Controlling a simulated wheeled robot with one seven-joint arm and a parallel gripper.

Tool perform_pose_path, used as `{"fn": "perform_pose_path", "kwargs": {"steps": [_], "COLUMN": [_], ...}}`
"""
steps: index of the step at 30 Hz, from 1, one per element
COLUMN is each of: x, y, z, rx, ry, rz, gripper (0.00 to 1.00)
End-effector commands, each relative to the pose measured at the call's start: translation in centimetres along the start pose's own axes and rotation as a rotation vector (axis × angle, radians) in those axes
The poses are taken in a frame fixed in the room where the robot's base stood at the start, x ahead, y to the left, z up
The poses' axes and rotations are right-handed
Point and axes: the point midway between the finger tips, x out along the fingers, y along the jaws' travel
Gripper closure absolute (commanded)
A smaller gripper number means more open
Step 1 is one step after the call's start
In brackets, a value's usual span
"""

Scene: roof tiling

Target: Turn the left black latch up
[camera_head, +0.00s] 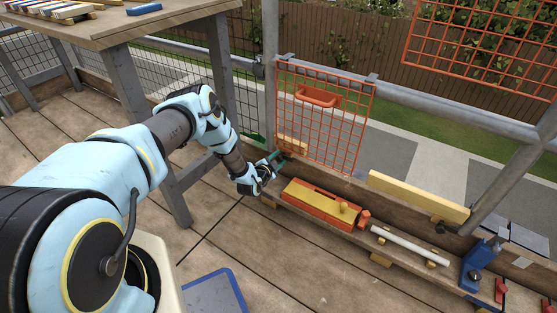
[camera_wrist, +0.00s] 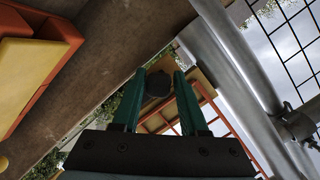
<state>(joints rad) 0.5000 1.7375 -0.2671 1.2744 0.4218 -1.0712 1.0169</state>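My gripper (camera_head: 276,158) is low at the bottom left corner of an orange mesh panel (camera_head: 325,115). In the wrist view its two green fingers (camera_wrist: 160,78) stand apart. A dark, round-ended piece (camera_wrist: 158,84), perhaps the left black latch, shows between the fingertips. I cannot tell whether the fingers touch it. Its turn angle is not clear, and my gripper hides this spot in the head view. A wooden block (camera_head: 292,144) lies behind the gripper, at the panel's foot.
An orange toolbox with a yellow lid (camera_head: 318,200) stands on the plank right of the gripper; it also shows in the wrist view (camera_wrist: 28,65). A metal post (camera_head: 270,75) rises beside the panel. A workbench (camera_head: 150,25) stands at the left. The deck in front is mostly clear.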

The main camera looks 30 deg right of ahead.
Motion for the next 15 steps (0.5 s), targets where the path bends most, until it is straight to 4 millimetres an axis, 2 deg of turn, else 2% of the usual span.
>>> {"fn": "perform_pose_path", "kwargs": {"steps": [1, 9, 15], "x": [-0.03, -0.06, -0.08], "y": [0.16, 0.3, 0.41], "z": [0.0, -0.01, -0.02], "rx": [0.0, 0.0, -0.001], "ry": [0.0, 0.0, 0.0], "rz": [0.003, 0.006, 0.008], "gripper": [0.68, 0.99, 1.0]}}
